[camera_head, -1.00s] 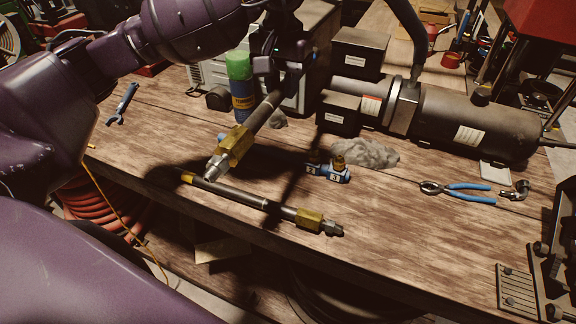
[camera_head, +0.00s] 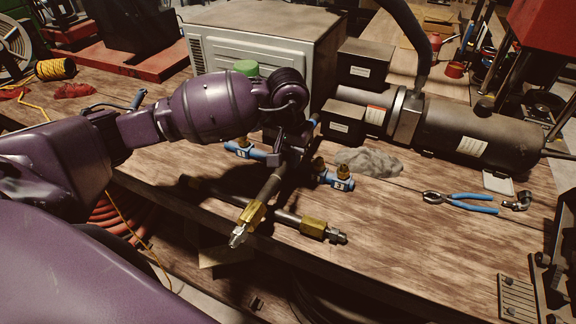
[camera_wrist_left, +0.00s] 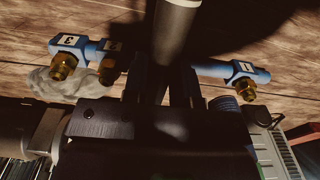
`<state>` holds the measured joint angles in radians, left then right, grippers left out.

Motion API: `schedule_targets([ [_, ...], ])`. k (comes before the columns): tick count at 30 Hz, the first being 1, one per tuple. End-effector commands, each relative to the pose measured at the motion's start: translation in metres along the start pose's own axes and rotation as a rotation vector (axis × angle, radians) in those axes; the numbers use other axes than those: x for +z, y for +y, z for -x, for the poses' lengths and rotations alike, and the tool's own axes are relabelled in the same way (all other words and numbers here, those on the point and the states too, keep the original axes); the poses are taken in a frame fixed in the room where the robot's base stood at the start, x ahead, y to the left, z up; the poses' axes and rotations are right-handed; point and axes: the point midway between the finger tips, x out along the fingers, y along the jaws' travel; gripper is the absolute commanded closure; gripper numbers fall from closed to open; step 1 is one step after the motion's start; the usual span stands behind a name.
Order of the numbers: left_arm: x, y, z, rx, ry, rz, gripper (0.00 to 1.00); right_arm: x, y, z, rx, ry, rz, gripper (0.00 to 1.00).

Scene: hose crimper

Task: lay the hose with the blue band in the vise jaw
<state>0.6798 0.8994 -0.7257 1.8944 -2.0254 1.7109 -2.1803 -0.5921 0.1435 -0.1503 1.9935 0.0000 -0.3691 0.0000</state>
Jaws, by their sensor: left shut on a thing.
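My left gripper (camera_head: 287,155) is shut on a dark hose (camera_head: 270,188) and holds it above the workbench. The held hose has a brass collar and silver fitting at its lower end, toward the bench's front edge. A small blue patch shows near its upper end; it looks like the blue band, partly hidden by the gripper. In the left wrist view the hose (camera_wrist_left: 176,32) runs up from between the fingers. A second hose (camera_head: 285,216) with a brass collar lies on the bench. A dark metal fixture (camera_head: 556,247) at the right edge may be the vise; its jaw is unclear. My right gripper is out of view.
Blue fittings with brass ends (camera_head: 335,180) stand beside the held hose. A grey rag (camera_head: 370,161), a large black cylinder (camera_head: 460,125) and blue-handled pliers (camera_head: 462,201) lie farther right. A grey metal box (camera_head: 262,48) stands behind my arm.

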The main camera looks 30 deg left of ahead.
Motion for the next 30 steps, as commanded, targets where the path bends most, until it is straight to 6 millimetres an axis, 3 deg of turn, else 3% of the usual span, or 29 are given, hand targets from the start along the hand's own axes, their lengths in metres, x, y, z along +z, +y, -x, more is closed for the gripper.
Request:
schedule_targets([
  [9, 0.001, 0.0, -0.036, 0.0, 0.0, 0.001, 1.0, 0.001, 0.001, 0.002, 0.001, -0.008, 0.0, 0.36],
  [19, 0.0, 0.0, -0.038, 0.0, 0.001, 0.0, 1.0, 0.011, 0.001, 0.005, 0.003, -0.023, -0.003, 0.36],
  [20, 0.001, 0.0, -0.039, -0.001, 0.0, 0.0, 0.71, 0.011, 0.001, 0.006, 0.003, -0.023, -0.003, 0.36],
  [24, 0.001, 0.0, -0.038, -0.001, 0.0, 0.0, 0.5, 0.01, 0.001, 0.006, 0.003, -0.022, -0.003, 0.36],
  [30, 0.001, 0.0, -0.038, 0.0, 0.0, 0.0, 0.49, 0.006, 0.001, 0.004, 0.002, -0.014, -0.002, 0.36],
])
